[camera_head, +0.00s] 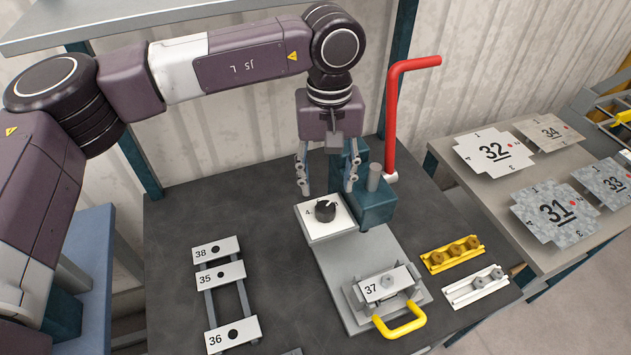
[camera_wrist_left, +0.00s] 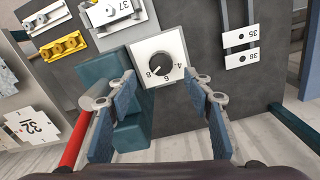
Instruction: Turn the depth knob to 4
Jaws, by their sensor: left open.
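The depth knob (camera_head: 325,210) is a round black knob on a white dial plate (camera_head: 341,226) at the foot of the teal press post. It also shows in the left wrist view (camera_wrist_left: 161,63), where the digits 4, 6 and 8 are readable around its lower side.
A red lever (camera_head: 391,110) rises just right of the gripper beside the teal press body (camera_head: 376,205). A yellow handle (camera_head: 401,322) and plate 37 stand in front. Plates 38, 35 and 36 lie on a rack at left. Numbered sheets lie on the right table.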

